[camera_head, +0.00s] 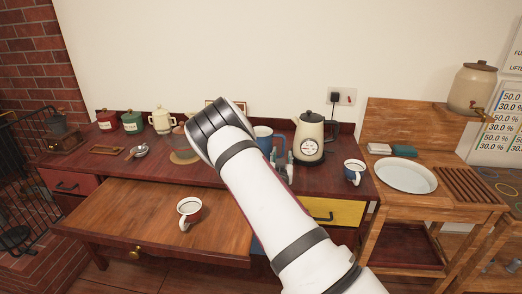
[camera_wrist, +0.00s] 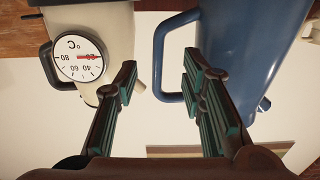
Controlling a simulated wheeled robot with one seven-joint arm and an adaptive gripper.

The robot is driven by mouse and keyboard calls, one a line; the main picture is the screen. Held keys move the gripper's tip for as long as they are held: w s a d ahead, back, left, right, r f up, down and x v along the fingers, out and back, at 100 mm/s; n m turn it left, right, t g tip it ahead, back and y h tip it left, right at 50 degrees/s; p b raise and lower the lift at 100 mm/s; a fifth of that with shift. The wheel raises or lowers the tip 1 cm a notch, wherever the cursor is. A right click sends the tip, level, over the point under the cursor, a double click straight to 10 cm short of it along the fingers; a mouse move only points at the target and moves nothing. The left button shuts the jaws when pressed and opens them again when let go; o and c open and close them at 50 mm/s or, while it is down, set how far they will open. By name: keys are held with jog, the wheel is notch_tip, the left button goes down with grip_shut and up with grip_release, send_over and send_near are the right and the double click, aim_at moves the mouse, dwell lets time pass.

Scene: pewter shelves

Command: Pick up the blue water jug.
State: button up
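The blue water jug (camera_head: 263,132) stands on the dark red desk top, partly hidden behind my arm in the head view. In the wrist view the jug (camera_wrist: 245,45) fills the upper right, upside down, with its handle (camera_wrist: 159,60) towards the left. My gripper (camera_wrist: 160,85) is open and empty. Its right finger appears in front of the jug body, and the handle shows between the two fingertips. I cannot tell how far beyond the tips the handle is. In the head view the gripper (camera_head: 281,160) is just right of the jug, partly hidden by my arm.
A cream kettle (camera_head: 309,138) with a dial stands close right of the jug. A red-and-white mug (camera_head: 188,209) sits on the lower wooden surface (camera_head: 140,215). Several canisters line the desk's left side. A plate (camera_head: 405,176) lies on the right stand.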

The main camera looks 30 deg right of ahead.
aim_at(284, 147)
jog(key=shift+r+x, duration=0.2)
jog(key=shift+x, duration=1.2)
jog(key=shift+r+x, duration=0.25)
jog(key=shift+x, duration=1.15)
jog(key=shift+s+d, duration=0.1)
jog(key=shift+s, duration=0.05)
grip_shut()
jog(key=shift+r, duration=0.1)
